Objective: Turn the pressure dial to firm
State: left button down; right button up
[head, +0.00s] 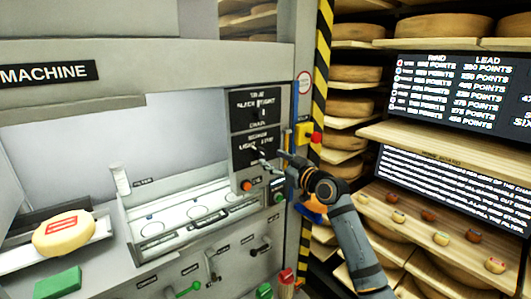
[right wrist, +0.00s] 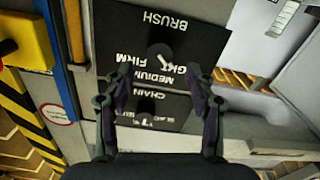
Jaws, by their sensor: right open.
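The pressure dial is a small round knob with a white pointer on a dark panel (head: 243,167). It shows in the right wrist view (right wrist: 160,54), upside down, beside the words LIGHT, MEDIUM and FIRM. Its pointer appears to lean toward LIGHT, away from FIRM. My right gripper (head: 275,146) is open in front of the panel's right side. In the right wrist view its two fingers (right wrist: 160,88) are spread wide and empty, with the dial beyond them, apart from both. In the head view the fingers partly cover the dial area. My left gripper is not in view.
Another dark panel with a dial (right wrist: 147,106) adjoins this one. Orange (head: 247,186) and green buttons sit below. A yellow box with a red button (head: 316,137) is to the right. A cheese wheel (head: 63,234) lies at left; shelves (head: 430,140) stand at right.

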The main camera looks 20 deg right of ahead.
aim_at(263, 154)
jog(key=p+x, duration=0.1)
jog(key=x, duration=0.4)
jog(key=c, duration=1.1)
